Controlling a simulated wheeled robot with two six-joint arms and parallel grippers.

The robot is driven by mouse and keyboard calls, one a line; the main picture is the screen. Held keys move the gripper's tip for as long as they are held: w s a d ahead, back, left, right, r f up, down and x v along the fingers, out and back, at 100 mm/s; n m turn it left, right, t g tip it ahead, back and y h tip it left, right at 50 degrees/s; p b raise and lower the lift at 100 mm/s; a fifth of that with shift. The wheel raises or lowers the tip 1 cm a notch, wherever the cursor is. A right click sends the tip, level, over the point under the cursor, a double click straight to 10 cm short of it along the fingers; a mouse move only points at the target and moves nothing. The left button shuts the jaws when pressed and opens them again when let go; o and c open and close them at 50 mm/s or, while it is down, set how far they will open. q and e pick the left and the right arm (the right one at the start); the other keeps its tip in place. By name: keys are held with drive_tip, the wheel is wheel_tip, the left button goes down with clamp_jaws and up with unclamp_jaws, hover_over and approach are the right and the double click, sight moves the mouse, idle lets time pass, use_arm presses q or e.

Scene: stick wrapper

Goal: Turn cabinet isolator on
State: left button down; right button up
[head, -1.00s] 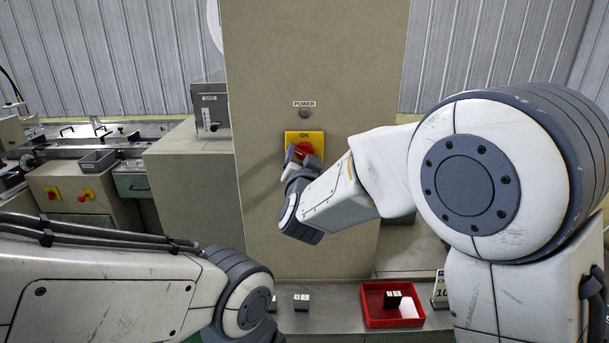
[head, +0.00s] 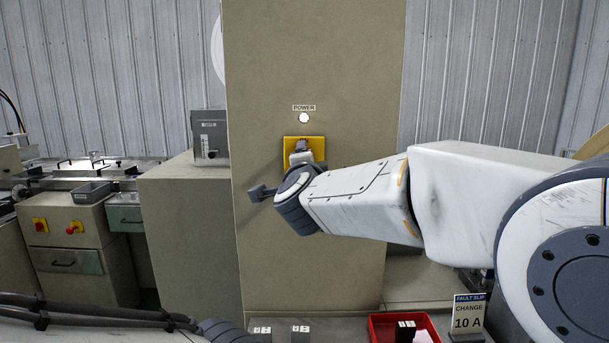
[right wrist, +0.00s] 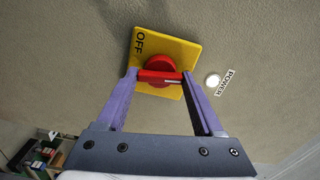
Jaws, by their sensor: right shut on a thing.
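The isolator is a yellow plate (head: 291,141) on the front of the beige cabinet, largely covered by my right gripper (head: 301,146) in the head view. In the right wrist view, its red knob (right wrist: 159,64) sits on the plate (right wrist: 191,60), with the word OFF at the left. My right gripper (right wrist: 160,76) is shut on the knob's bar, one purple finger at each end. A white mark on the bar lies at the end towards the POWER lamp (right wrist: 212,80). The lamp (head: 304,117) glows white. My left gripper is out of view.
A red tray (head: 381,326) with a small black-and-white block (head: 405,331) and a fault slip reading CHANGE 10 A (head: 468,314) are at the lower right. Two similar blocks stand left of it. A grey box (head: 209,137) and machine bench stand at left.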

drive_tip(key=shift+m+b, duration=0.65)
drive_tip(key=shift+m, duration=0.25)
drive_tip(key=o, duration=1.4)
drive_tip(key=s+b, duration=0.1)
drive_tip(key=s, duration=0.9)
drive_tip(key=shift+s, duration=0.2)
